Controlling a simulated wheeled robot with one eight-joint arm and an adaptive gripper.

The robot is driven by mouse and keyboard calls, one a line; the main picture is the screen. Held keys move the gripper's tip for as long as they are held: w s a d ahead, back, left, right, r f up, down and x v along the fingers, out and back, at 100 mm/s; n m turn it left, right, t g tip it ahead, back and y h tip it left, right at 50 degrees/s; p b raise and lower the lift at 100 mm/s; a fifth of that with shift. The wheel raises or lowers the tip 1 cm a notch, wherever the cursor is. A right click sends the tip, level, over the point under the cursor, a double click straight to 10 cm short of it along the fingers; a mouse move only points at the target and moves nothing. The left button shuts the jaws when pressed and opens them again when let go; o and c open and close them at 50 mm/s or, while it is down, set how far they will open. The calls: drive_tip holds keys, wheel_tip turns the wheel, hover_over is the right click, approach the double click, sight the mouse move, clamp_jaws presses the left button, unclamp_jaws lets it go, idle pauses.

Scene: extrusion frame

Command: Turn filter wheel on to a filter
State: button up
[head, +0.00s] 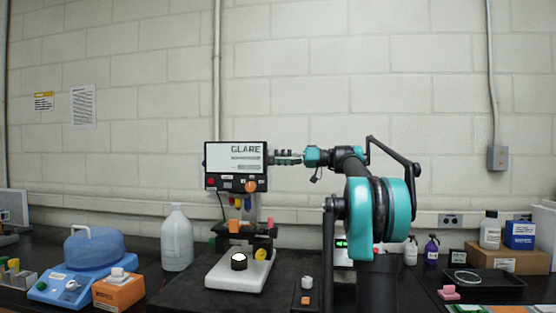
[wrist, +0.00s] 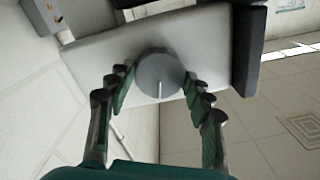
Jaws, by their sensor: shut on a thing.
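A microscope with a dark-framed screen (head: 233,157) reading "GLARE" stands on the bench. My gripper (head: 280,157) reaches in from the right at the screen housing's right side. In the wrist view, a round grey knob (wrist: 160,72) with a pale pointer line sits on a light grey panel (wrist: 100,50). This knob appears to be the filter wheel. My gripper (wrist: 158,84) has one finger on each side of the knob and is shut on it. The line runs down toward the gripper's palm. Filter markings are not readable, and the knob is hidden in the head view.
The microscope's white base (head: 237,272) holds a dark round piece with a white top. A white jug (head: 177,240) and a blue-lidded device (head: 85,255) stand at left. A black tray (head: 485,283), bottles and boxes are at right.

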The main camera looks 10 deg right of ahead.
drive_tip(key=shift+m, duration=7.4)
drive_tip(key=o, duration=1.1)
drive_tip(key=shift+d, duration=0.15)
drive_tip(key=v, duration=1.1)
drive_tip(key=shift+s+d, duration=0.15)
drive_tip(key=shift+d, duration=0.2)
